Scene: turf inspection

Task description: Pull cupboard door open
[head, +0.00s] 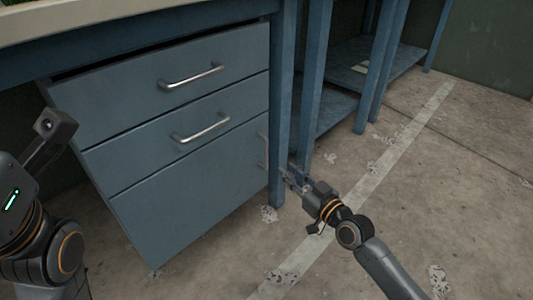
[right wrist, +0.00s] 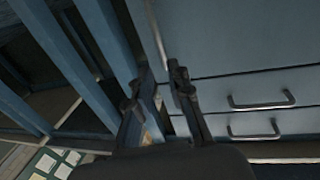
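The cupboard door (head: 195,195) is the large blue lower front of a cabinet, below two drawers, and looks shut. Its upright metal handle (head: 263,151) is at the door's right edge, partly behind a blue table leg. My right gripper (head: 289,176) is low in front of that leg, just right of the handle. In the right wrist view its two fingers (right wrist: 154,84) are apart, with the pale handle bar (right wrist: 157,35) beyond and between their tips. I cannot tell whether they touch it. My left arm shows at the left edge; its fingers are out of view.
The upper drawer handle (head: 191,77) and lower drawer handle (head: 200,128) stick out from the cabinet. A blue table leg (head: 284,105) stands close by the door handle. Blue shelving (head: 365,63) is behind. The concrete floor at right (head: 460,175) is clear.

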